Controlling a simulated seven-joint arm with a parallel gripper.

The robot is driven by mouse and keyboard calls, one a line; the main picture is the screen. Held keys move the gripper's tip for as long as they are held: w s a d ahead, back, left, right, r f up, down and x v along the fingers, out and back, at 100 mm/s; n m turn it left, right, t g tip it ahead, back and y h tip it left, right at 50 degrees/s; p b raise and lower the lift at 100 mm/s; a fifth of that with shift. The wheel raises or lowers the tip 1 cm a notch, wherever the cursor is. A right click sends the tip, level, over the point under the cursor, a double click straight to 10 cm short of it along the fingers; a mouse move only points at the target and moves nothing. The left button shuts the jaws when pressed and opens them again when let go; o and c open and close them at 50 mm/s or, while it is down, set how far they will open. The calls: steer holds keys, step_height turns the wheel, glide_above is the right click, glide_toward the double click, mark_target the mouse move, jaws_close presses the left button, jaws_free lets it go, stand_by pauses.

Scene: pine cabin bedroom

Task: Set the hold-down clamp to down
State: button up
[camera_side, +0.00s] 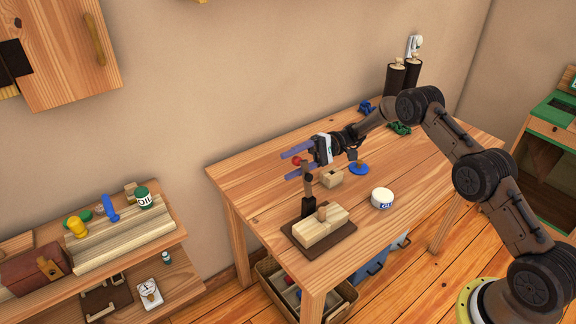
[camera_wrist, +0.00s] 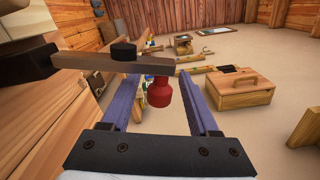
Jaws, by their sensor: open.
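The hold-down clamp stands near the table's front left corner, on a dark base plate (camera_side: 338,240) beside a pale wooden block (camera_side: 322,226). From its black mount (camera_side: 308,207), the brown lever arm (camera_side: 307,185) points upward and ends in a red knob (camera_side: 297,160). In the wrist view the lever bar (camera_wrist: 95,62) comes in from the left, with the red knob (camera_wrist: 158,93) hanging from its end. My gripper (camera_side: 286,166) is open, its two purple fingers on either side of the knob. The wrist view shows a gap between each finger of my gripper (camera_wrist: 158,80) and the knob.
A small wooden block (camera_side: 331,178), a blue disc (camera_side: 359,169) and a white tin (camera_side: 382,198) stand on the table (camera_side: 255,187) close by. Dark bottles (camera_side: 395,78) stand at the back. The table's left part is clear. A low shelf (camera_side: 165,235) is to the left.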

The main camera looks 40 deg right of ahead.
steer(key=shift+a, duration=0.8)
steer(key=shift+c, duration=0.3)
jaws_close()
stand_by(0.7)
